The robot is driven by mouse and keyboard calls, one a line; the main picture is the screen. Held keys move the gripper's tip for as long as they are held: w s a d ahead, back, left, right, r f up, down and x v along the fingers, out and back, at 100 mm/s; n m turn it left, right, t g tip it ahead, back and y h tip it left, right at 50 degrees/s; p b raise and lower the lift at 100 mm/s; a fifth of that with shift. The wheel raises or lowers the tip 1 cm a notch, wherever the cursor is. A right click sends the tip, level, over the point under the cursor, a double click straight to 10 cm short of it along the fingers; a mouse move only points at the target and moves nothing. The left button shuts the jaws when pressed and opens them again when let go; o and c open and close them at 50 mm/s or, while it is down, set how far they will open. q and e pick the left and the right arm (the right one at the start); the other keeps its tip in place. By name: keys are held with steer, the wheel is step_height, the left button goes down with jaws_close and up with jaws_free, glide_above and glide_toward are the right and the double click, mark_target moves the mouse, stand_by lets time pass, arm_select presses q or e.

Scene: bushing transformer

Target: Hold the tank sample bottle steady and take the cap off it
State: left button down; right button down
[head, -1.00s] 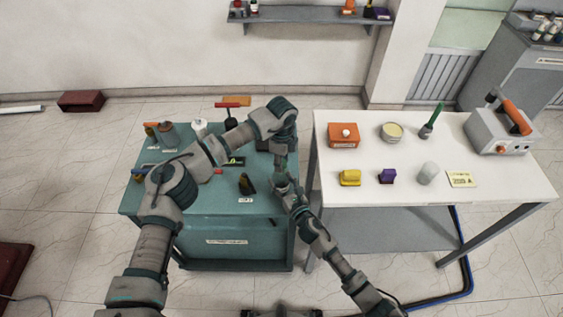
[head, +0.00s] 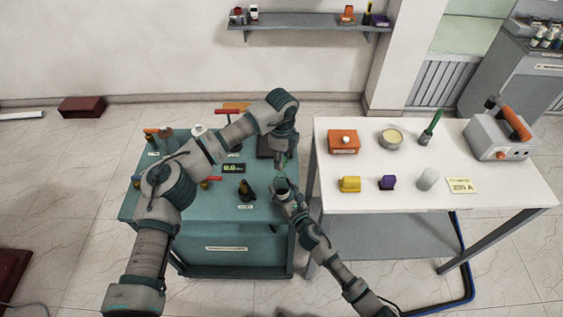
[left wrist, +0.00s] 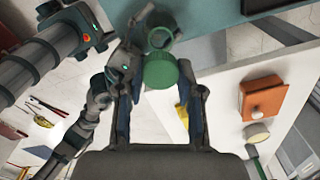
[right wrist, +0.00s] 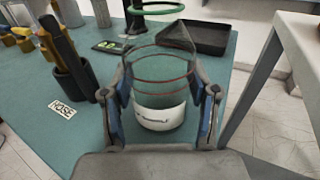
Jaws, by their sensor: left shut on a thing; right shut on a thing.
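My left gripper (head: 283,161) is above my right gripper (head: 280,185) at the right edge of the teal bench. In the left wrist view, my left gripper (left wrist: 160,78) is shut on a round green cap (left wrist: 160,68). The open, green-rimmed mouth of the sample bottle (left wrist: 161,37) shows beyond the cap, apart from it and offset. In the right wrist view, my right gripper (right wrist: 159,90) is shut around the clear bottle (right wrist: 160,113), which has red rings and a white label and is upright. Whether its base touches the bench is unclear.
The teal bench (head: 215,207) holds a dark holder (head: 246,190), a small display (head: 233,169) and several tools. A black tray (right wrist: 205,38) lies behind the bottle. A white table (head: 440,190) with several objects stands to the right, across a narrow gap.

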steer(key=shift+c, duration=1.1)
jaws_free()
steer(key=shift+s, duration=0.1)
